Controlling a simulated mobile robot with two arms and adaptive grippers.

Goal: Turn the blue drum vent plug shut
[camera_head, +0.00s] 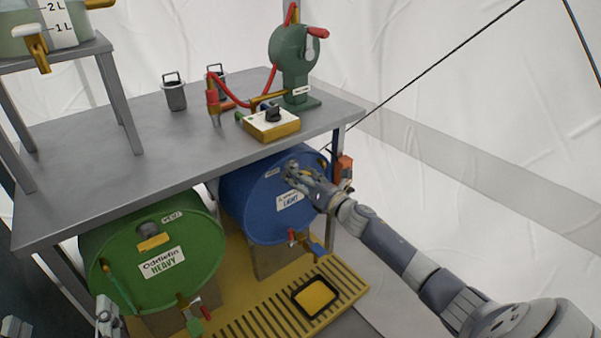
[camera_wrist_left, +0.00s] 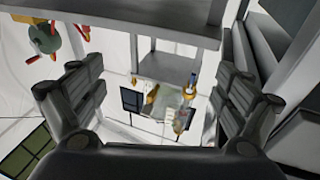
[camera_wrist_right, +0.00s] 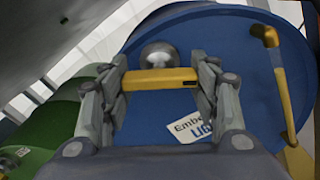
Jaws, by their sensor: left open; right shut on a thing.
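The blue drum (camera_head: 262,205) lies on its side under the grey table, its round face toward me, with a white label reading "LIGHT". Its vent plug shows in the right wrist view as a yellow bar (camera_wrist_right: 158,79) in front of a round silver boss (camera_wrist_right: 158,54), high on the drum face. My right gripper (camera_head: 300,174) is at this plug, its fingers shut on the two ends of the yellow bar, which looks about level in that view. My left gripper (camera_head: 58,323) is open and empty at the lower left; its spread fingers show in the left wrist view (camera_wrist_left: 160,105).
A green drum (camera_head: 150,255) labelled "HEAVY" lies left of the blue one. A black-rimmed yellow tray (camera_head: 315,297) sits on the slatted floor. The grey table (camera_head: 150,125) overhangs the drums.

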